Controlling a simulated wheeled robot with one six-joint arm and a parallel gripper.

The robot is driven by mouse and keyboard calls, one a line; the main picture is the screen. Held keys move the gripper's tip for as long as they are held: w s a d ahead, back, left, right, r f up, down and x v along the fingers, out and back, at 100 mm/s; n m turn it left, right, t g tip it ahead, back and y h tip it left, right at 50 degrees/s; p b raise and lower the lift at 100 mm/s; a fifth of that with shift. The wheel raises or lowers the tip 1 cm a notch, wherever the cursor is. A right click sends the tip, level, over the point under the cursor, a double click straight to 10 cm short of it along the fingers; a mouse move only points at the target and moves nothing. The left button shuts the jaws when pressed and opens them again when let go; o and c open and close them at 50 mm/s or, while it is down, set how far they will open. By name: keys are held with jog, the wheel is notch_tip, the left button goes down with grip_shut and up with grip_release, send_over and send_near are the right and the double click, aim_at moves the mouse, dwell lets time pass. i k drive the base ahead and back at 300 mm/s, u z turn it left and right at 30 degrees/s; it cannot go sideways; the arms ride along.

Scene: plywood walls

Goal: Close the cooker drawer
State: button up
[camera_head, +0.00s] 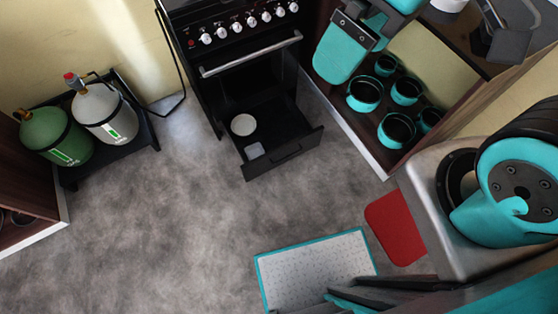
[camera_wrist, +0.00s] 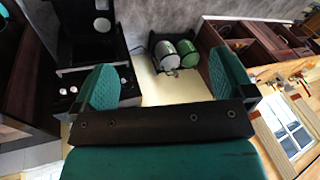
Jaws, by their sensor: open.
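The black cooker (camera_head: 240,45) stands at the top middle of the head view, with a row of white knobs along its front. Its low drawer (camera_head: 290,148) is pulled out over the floor and holds a round white plate (camera_head: 243,124) and a small pale square item (camera_head: 254,151). My gripper (camera_head: 357,45) is to the right of the cooker's front, apart from the drawer. In the wrist view my gripper (camera_wrist: 168,78) is open with nothing between its teal fingers. The cooker (camera_wrist: 92,72) and the plate (camera_wrist: 102,25) show at its upper left, upside down.
Right of the cooker, an open cabinet holds several teal-and-black pots (camera_head: 364,94). Green (camera_head: 55,135) and grey (camera_head: 104,112) gas bottles stand on a rack at left. A pale mat (camera_head: 315,272) and red mat (camera_head: 394,228) lie on the floor. Floor before the drawer is clear.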

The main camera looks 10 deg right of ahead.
aim_at(284, 134)
jog(key=u, duration=0.05)
jog(key=k, duration=0.5)
jog(key=u, duration=0.95)
jog(key=i, duration=0.75)
jog(key=z, duration=1.1)
